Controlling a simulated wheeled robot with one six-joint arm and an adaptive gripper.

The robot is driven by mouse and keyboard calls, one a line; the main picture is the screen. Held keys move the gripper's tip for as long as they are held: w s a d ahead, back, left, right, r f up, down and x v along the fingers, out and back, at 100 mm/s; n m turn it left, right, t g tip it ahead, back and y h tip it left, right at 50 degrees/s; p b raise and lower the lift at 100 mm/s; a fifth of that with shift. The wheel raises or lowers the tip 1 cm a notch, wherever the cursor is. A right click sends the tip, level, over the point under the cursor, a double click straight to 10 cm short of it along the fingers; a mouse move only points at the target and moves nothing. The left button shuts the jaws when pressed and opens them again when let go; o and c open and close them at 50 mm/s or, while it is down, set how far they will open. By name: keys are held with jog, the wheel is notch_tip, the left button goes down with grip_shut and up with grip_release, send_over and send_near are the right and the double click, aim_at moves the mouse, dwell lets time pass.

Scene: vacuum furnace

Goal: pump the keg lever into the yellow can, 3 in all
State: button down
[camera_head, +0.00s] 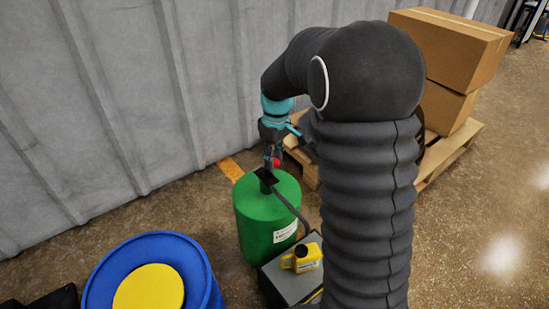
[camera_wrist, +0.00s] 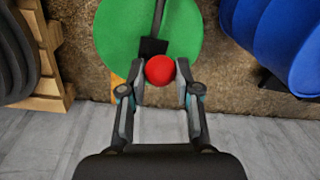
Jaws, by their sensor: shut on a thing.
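The green keg (camera_head: 256,222) stands upright on the floor near the wall, and its round top (camera_wrist: 118,45) shows in the wrist view. A dark lever with a red ball knob (camera_wrist: 159,69) is on top of the keg. My gripper (camera_wrist: 159,80) is shut on the red knob, with one finger on each side. In the head view my gripper (camera_head: 272,160) is above the keg top, with the knob (camera_head: 276,162) at its fingertips. The yellow can (camera_head: 302,257) sits on a grey box beside the keg, below a dark spout. Its inside cannot be seen.
A blue drum with a yellow top (camera_head: 150,288) stands at the lower left. Cardboard boxes (camera_head: 452,45) rest on a wooden pallet (camera_head: 452,150) to the right. A ribbed grey wall (camera_head: 120,90) runs behind the keg. Open floor (camera_head: 480,230) lies at the right.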

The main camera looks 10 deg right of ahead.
jog(key=shift+w+d+r, duration=0.1)
jog(key=shift+d, duration=0.05)
jog(key=p, duration=0.2)
jog(key=w+r+g+p, duration=0.1)
jog(key=p, duration=0.1)
jog(key=shift+w+a+h, duration=0.15)
jog(key=shift+a+h, duration=0.15)
jog(key=shift+w+a+r+p, duration=0.1)
jog(key=shift+w+a+p, duration=0.15)
jog(key=shift+w+p, duration=0.6)
jog(key=shift+w+a+p, duration=0.25)
jog(key=shift+w+p, duration=0.2)
jog(key=shift+w, duration=0.05)
jog(key=shift+w+a+p, duration=0.25)
jog(key=shift+w+p, duration=0.15)
jog(key=shift+w, duration=0.05)
jog(key=shift+g, duration=0.7)
jog(key=shift+w+a+f+p, duration=0.25)
jog(key=shift+w+f+p, duration=0.15)
jog(key=shift+w, duration=0.25)
jog(key=shift+w+a+f+p, duration=0.2)
jog(key=shift+w+f+p, duration=0.15)
jog(key=shift+w, duration=0.35)
jog(key=shift+w+a+f+p, duration=0.25)
jog(key=shift+w+f+p, duration=0.15)
jog(key=shift+w, duration=0.25)
jog(key=shift+h, duration=0.3)
